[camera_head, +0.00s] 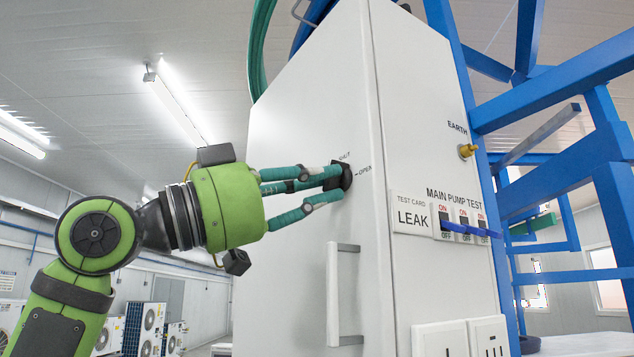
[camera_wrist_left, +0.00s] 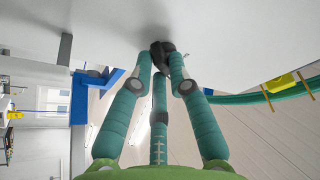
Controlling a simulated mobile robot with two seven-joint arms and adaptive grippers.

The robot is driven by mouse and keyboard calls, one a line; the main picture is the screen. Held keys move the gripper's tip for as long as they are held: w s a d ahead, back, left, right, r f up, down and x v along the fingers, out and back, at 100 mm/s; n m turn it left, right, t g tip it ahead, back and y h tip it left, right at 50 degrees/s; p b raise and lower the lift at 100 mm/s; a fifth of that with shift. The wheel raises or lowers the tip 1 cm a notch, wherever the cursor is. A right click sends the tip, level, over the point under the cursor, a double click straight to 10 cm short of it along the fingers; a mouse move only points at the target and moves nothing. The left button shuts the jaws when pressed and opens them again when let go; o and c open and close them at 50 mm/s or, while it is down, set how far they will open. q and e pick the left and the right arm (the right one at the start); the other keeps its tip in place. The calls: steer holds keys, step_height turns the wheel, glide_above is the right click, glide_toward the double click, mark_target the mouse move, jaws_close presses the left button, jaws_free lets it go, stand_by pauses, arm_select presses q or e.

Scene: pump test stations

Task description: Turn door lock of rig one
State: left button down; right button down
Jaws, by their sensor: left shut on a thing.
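In the left wrist view the dark knob (camera_wrist_left: 162,54) sits between the fingertips (camera_wrist_left: 165,72) against the pale door. The fingers hide part of the knob, so its exact turn angle cannot be told. A vertical white door handle (camera_head: 334,295) is below the knob. My right gripper is not in view.
The cabinet's side panel carries a "LEAK" test card (camera_head: 412,218), switches with blue levers (camera_head: 465,229), a yellow earth plug (camera_head: 467,150) and sockets (camera_head: 440,340). A blue frame (camera_head: 560,95) stands to the right. Green hose (camera_head: 258,45) hangs above the door.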

arm_select(q)
steer(key=m+g, duration=0.1)
steer(key=m, duration=0.1)
steer(key=m+g, duration=0.1)
steer(key=m, duration=0.2)
steer(key=m+g, duration=0.1)
steer(key=m, duration=0.2)
steer(key=shift+w+a+r+g, duration=0.2)
steer(key=shift+w+r+g, duration=0.1)
steer(key=m+y, duration=0.1)
steer(key=m, duration=0.1)
steer(key=m+g, duration=0.1)
steer(key=m, duration=0.1)
steer(key=m+y, duration=0.1)
steer(key=m, duration=0.1)
steer(key=shift+w+a+r+m+g+y, duration=0.1)
steer(key=shift+w+r+m+g+y, duration=0.05)
steer(key=shift+r+m+g+y, duration=0.2)
steer(key=shift+f, duration=0.1)
steer(key=c, duration=1.4)
jaws_free()
steer(key=shift+c, duration=0.2)
steer(key=shift+w, duration=0.1)
